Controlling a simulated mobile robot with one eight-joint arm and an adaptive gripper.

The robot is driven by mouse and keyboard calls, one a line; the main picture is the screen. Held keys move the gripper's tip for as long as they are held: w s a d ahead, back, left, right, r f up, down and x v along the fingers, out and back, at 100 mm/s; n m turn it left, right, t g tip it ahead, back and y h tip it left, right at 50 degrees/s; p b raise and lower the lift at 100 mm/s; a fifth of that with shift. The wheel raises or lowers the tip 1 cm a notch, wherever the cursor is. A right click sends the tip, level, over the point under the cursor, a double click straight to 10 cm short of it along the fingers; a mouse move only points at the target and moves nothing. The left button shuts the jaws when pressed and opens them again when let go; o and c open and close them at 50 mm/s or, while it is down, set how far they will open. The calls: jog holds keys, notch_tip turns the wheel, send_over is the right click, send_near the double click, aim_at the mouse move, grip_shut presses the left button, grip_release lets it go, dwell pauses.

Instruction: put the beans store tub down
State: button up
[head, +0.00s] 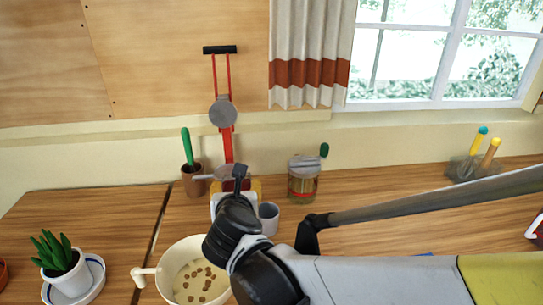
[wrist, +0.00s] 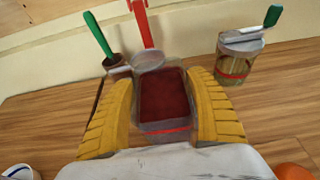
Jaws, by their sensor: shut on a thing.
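The beans store tub appears to be the clear-walled box with dark red contents (wrist: 163,100) and a red band low on its front, in the wrist view. My gripper (wrist: 163,85) has its yellow ribbed fingers closed on the tub's two sides. The tub looks roughly upright, with the wooden worktop (wrist: 50,115) around it. I cannot tell whether its base touches the worktop. In the head view my wrist and arm hide most of the gripper and tub.
Behind stand a brown pot with a green handle (head: 192,180), a red upright stand (head: 227,148) and a lidded jar (head: 302,185). A grey cup (head: 268,218) and a cream pan with brown pieces (head: 172,257) are close. A potted plant (head: 60,258) stands left. Worktop right of the jar is mostly clear.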

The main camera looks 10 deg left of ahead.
notch_tip(320, 180, down, 6)
jog(key=shift+r+b, duration=0.1)
jog(key=shift+b, duration=1.05)
jog(key=shift+r, duration=0.1)
jog(key=o, duration=1)
jog(key=shift+f, duration=0.2)
jog(key=shift+c, duration=0.2)
jog(key=o, duration=0.5)
jog(key=shift+c, duration=0.2)
jog(key=shift+r, duration=0.1)
